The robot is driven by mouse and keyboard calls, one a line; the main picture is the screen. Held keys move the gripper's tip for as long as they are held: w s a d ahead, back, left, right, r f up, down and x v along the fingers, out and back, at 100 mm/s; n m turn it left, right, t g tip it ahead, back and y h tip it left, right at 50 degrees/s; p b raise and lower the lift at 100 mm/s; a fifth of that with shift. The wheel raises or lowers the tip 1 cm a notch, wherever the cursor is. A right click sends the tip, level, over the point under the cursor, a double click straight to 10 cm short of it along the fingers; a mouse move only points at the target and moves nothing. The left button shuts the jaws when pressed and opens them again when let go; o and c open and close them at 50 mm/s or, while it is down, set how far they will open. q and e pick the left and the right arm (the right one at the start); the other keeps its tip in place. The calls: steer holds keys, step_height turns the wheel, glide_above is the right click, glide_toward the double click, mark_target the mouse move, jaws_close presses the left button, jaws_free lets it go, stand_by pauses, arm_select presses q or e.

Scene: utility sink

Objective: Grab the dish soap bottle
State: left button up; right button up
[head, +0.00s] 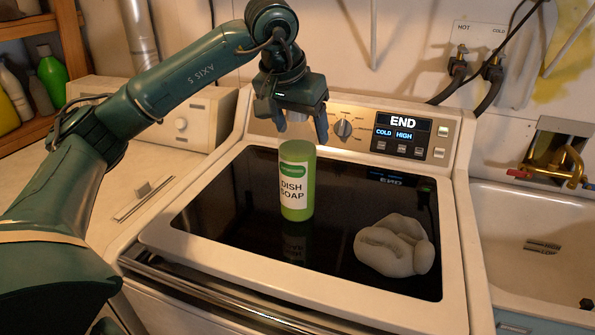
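The dish soap bottle (296,182) is green with a white label reading "DISH SOAP". It stands upright on the dark glass lid of the washer, near the middle of the head view. My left gripper (301,128) points down just above the top of the bottle. Its two fingers are spread apart with nothing visible between them. Whether the fingertips are directly over the bottle or a little behind it is hard to tell. My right gripper does not show.
A pale lumpy object (395,246) lies on the lid right of the bottle. The washer's control panel (385,132) rises behind. A sink (530,232) with a brass faucet (560,160) is at the right. A wooden shelf (30,132) with bottles stands at the left. The lid's front is clear.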

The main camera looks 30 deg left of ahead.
arm_select(q)
steer(key=shift+r, duration=0.1)
steer(key=c, duration=1.4)
